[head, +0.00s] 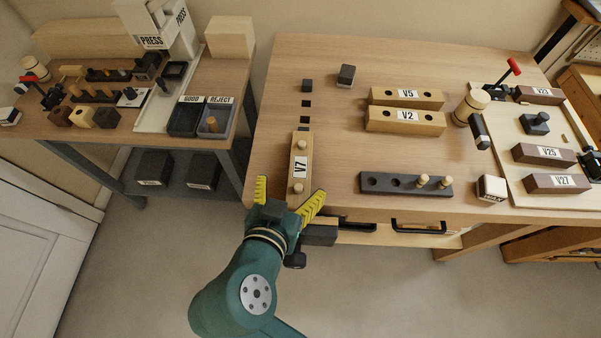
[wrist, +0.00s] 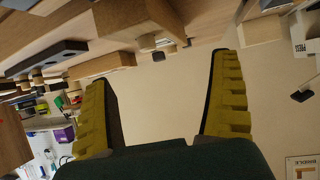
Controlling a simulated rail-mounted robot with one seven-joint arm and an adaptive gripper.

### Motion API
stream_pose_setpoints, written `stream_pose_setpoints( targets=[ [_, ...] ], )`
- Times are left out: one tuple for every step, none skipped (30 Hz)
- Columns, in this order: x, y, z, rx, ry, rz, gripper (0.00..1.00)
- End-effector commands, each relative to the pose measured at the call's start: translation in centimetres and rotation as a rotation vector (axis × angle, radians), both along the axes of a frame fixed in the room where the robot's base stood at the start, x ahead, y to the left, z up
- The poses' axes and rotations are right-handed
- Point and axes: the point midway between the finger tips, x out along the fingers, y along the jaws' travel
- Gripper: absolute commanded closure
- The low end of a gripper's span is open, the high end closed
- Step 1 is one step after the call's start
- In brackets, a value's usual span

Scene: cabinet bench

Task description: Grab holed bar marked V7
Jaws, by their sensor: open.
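The bar marked V7 (head: 300,166) is a light wooden block near the left front edge of the bench, with its long side running front to back. Round pegs show at both of its ends in the head view. My gripper (head: 289,198) has yellow ridged fingers and is at the bench's front edge, by the near end of the bar. The fingers are spread with nothing between them. In the wrist view my gripper (wrist: 165,105) is also open and empty. No V7 label can be read in the wrist view.
Bars marked V5 (head: 407,97) and V2 (head: 405,120) lie farther back. A dark holed strip (head: 405,184) with pegs lies right of V7. A wooden mallet (head: 471,108) lies farther right. Small dark squares (head: 305,119) line up behind V7. Open drawers (head: 400,234) project below the front edge.

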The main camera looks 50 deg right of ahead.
Motion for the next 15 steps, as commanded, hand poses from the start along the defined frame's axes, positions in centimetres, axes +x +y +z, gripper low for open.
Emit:
stream_pose_setpoints(
  targets=[
    [0.3, -1.1, -0.9, 0.000, 0.000, -0.006, 0.07],
    [0.5, -1.5, -1.1, 0.000, 0.000, -0.004, 0.07],
    [0.7, -2.0, -1.4, 0.001, 0.000, -0.004, 0.07],
    [0.9, -2.3, -1.5, 0.000, -0.001, -0.002, 0.07],
    [1.0, -2.5, -1.6, 0.000, -0.002, -0.001, 0.07],
    [1.1, -2.8, -1.7, 0.000, -0.002, -0.001, 0.07],
    [1.2, -3.0, -1.9, 0.000, 0.000, -0.001, 0.07],
    [1.3, -3.2, -2.2, 0.000, 0.000, -0.001, 0.07],
    [1.4, -3.6, -2.7, 0.000, 0.000, 0.000, 0.07],
    [1.6, -4.0, -3.1, 0.001, 0.000, -0.001, 0.07],
    [1.7, -4.4, -3.5, 0.001, 0.000, -0.001, 0.07],
    [2.0, -5.0, -4.0, 0.000, 0.000, -0.002, 0.07],
    [2.1, -5.4, -4.3, 0.000, -0.001, -0.002, 0.07],
    [2.3, -5.8, -4.4, 0.000, -0.001, -0.002, 0.07],
    [2.5, -6.3, -4.6, 0.001, -0.002, -0.001, 0.07]
  ],
)
